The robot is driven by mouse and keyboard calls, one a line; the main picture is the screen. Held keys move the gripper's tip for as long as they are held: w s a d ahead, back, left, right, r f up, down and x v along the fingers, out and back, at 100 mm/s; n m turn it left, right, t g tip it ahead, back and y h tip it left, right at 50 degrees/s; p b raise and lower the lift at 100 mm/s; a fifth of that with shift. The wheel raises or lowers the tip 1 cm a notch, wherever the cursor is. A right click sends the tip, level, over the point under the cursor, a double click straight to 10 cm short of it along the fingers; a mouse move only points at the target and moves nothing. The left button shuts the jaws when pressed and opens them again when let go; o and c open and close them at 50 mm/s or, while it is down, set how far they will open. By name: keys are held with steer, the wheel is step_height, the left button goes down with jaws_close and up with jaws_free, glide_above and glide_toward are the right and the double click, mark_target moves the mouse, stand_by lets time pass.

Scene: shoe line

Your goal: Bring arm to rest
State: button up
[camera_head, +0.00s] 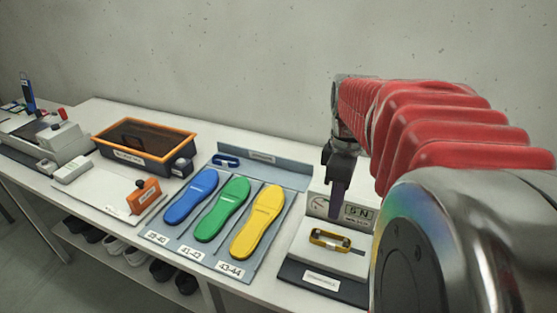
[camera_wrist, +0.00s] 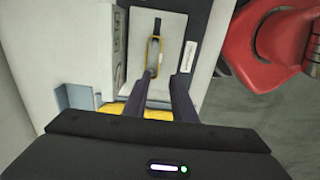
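My gripper (camera_head: 338,197) hangs from the red-sleeved arm above the right part of the bench, pointing down over a small gauge device. In the wrist view its two dark fingers (camera_wrist: 163,82) are apart with no object seen held between them. A yellow-rimmed oblong piece (camera_head: 330,240) lies on the device's light plate, and it also shows just beyond the fingertips in the wrist view (camera_wrist: 153,55). The fingertips look apart from it in the head view.
Blue (camera_head: 190,196), green (camera_head: 222,208) and yellow (camera_head: 258,221) insoles lie on a grey-blue board (camera_head: 278,177). An orange-rimmed bin (camera_head: 143,159) and an orange-handled tool (camera_head: 143,196) stand to the left. Shoes sit on a shelf below. A wall closes off the back.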

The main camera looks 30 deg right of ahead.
stand_by(0.5)
steer(key=s+a+m+t, duration=0.3)
steer(key=a+m+t, duration=0.2)
steer(key=a, duration=1.6)
steer(key=m, duration=0.2)
steer(key=shift+a+r+m+t, duration=0.15)
steer(key=shift+r+m+t, duration=0.15)
